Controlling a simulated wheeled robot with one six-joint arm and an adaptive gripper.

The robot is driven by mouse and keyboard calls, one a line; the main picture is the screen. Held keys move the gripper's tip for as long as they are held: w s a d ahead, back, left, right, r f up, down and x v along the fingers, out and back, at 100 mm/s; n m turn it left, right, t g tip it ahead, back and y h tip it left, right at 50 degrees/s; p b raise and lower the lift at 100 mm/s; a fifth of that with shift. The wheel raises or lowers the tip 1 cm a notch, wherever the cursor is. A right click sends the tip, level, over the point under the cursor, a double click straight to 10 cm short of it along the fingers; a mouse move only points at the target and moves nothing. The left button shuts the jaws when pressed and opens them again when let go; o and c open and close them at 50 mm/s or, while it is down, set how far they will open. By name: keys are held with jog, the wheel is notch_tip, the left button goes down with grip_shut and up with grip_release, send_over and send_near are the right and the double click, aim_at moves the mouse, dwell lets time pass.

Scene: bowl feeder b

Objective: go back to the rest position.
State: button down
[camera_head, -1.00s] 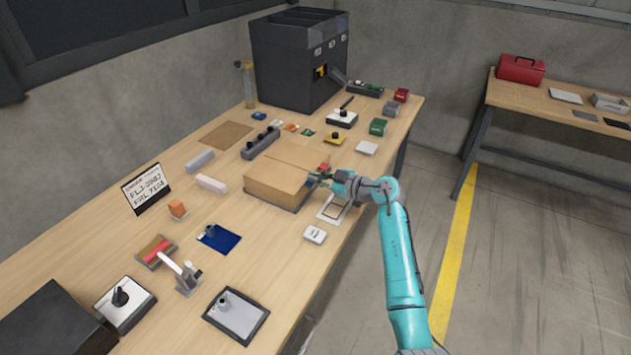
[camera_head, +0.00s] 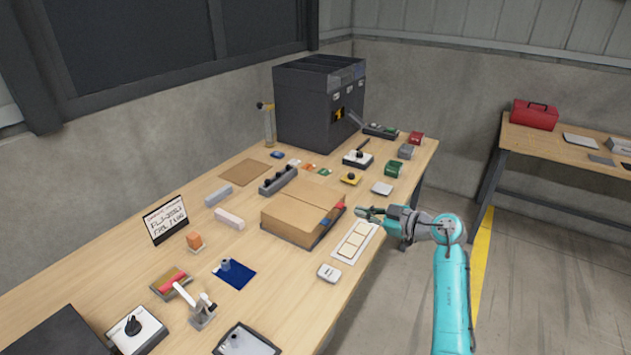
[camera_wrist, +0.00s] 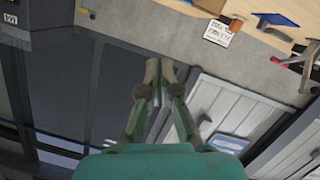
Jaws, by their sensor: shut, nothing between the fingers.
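My gripper (camera_head: 366,212) is shut and empty. In the head view it hovers at the right edge of the workbench, just right of the cardboard box (camera_head: 290,212) and above the white card with pale squares (camera_head: 354,243). It looks clear of both. In the wrist view my gripper (camera_wrist: 160,68) has its fingertips together, with nothing between them, against the wall and the bench beyond. My teal arm comes in from the lower right.
The workbench (camera_head: 290,285) carries many small items. A dark feeder cabinet (camera_head: 312,108) stands at its back. A white device (camera_head: 329,273) lies near the front edge. A second table with a red toolbox (camera_head: 535,115) is at right. The floor between is clear.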

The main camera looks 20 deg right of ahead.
jog(key=s+a+f+y, duration=0.1)
jog(key=s+a, duration=0.1)
jog(key=a, duration=0.2)
jog(key=s+a+f+t+y, duration=0.1)
jog(key=s+a+f, duration=0.1)
jog(key=s+a, duration=0.1)
jog(key=s+a+f+n+t+y, duration=0.1)
jog(key=s+a, duration=0.2)
jog(key=a, duration=0.1)
jog(key=shift+a+f, duration=0.3)
jog(key=shift+a, duration=0.1)
jog(key=s+a+f+m+t, duration=0.1)
jog(key=s+a+t, duration=0.1)
jog(key=s+a, duration=0.3)
jog(key=s+a+f+m+t, duration=0.1)
jog(key=s+a+t, duration=0.15)
jog(key=s, duration=0.55)
jog(key=s+f+m+g+h, duration=0.1)
jog(key=s+m+h, duration=0.4)
jog(key=s, duration=1.2)
jog(key=s+f+m+g+h, duration=0.1)
jog(key=s+m+g+h, duration=0.3)
jog(key=s, duration=1.3)
jog(key=shift+s+f+m+h, duration=0.25)
jog(key=shift+f+m+h, duration=0.15)
jog(key=shift+h, duration=0.6)
